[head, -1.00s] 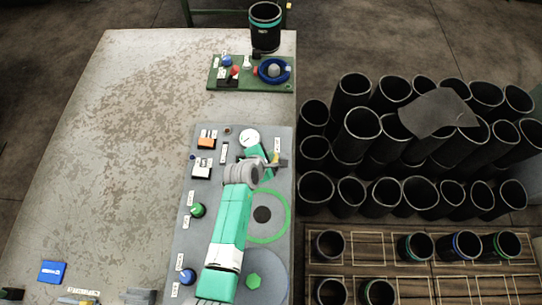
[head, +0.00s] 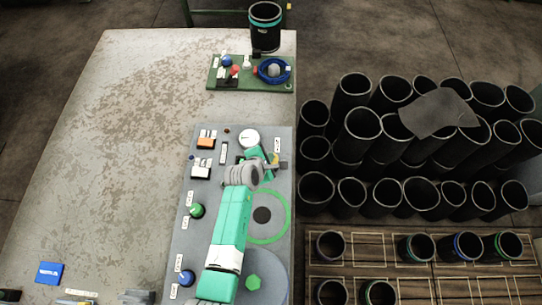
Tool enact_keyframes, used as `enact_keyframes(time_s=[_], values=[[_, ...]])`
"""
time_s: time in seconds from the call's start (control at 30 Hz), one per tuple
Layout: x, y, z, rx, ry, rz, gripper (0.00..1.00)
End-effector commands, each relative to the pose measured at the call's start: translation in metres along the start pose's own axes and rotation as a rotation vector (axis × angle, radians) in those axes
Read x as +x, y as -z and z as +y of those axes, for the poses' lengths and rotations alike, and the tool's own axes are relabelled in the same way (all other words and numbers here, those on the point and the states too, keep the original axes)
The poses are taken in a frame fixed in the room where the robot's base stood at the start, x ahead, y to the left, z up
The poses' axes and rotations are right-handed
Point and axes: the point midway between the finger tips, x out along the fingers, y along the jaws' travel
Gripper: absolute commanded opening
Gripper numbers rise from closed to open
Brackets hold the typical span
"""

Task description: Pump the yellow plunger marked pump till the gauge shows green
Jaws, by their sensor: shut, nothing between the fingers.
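The yellow plunger (head: 276,156) is at the far right of the grey panel (head: 212,235), beside a small white label. It is partly hidden by my gripper (head: 279,164), so contact between them is unclear. My gripper is shut and empty, at the plunger. The round white gauge (head: 249,138) is just left of the plunger, near the panel's far edge. Its needle and coloured zones are too small to read.
Orange (head: 206,143) and white (head: 200,172) blocks, a green knob (head: 197,211) and a blue knob (head: 187,277) stand on the panel's left. A green tray (head: 223,84) lies beyond. Black sleeves (head: 362,123) crowd the right.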

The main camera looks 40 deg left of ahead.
Motion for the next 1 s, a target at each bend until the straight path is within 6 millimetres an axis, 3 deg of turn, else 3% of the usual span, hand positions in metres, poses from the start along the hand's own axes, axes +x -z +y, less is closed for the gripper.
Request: enact_keyframes(time_s=[0.47,1.0], values=[[0.0,0.001,-0.001,0.0,0.001,0.001,0.0],[-0.018,-0.013,0.013,0.001,0.001,0.0,0.0]])
